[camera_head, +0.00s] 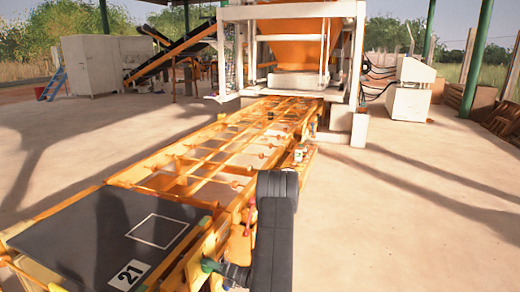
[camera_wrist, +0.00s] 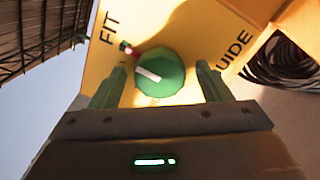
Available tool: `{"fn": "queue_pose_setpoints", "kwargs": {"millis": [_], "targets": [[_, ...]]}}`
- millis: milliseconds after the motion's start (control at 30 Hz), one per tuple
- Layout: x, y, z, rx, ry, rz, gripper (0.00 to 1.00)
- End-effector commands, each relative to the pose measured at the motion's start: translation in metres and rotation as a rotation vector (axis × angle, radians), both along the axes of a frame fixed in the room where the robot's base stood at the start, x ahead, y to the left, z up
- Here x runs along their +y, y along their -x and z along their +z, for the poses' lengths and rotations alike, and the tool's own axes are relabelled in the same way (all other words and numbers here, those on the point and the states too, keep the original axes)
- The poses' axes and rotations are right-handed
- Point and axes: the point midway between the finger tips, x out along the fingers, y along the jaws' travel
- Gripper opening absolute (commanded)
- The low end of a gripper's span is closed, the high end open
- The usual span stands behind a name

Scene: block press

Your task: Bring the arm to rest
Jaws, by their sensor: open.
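My gripper (camera_wrist: 162,70) is open in the wrist view, with two green fingers spread apart. A round green knob (camera_wrist: 173,85) with a white bar on it shows between and beyond the fingers. The knob sits on a yellow panel (camera_wrist: 185,30) with black lettering, "FIT" at the left and part of a word ending "UIDE" at the right. I see no contact between fingers and knob. In the head view my dark arm (camera_head: 274,225) reaches down beside the right edge of the orange conveyor frame (camera_head: 180,170). The gripper is mostly hidden there.
A black mat (camera_head: 95,235) with a white outlined square and the number 21 lies on the conveyor's near end. The white press frame (camera_head: 290,40) stands at the far end. A red-handled lever (camera_head: 248,218) is close to my arm. Concrete floor (camera_head: 420,220) at right is clear.

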Motion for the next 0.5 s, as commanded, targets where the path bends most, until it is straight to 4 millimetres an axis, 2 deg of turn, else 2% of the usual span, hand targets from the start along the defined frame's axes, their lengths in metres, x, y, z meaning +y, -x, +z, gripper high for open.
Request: {"fn": "queue_pose_setpoints", "kwargs": {"millis": [500], "targets": [[0.0000,0.0000,-0.0022,-0.424,0.154,0.000,0.71]]}}
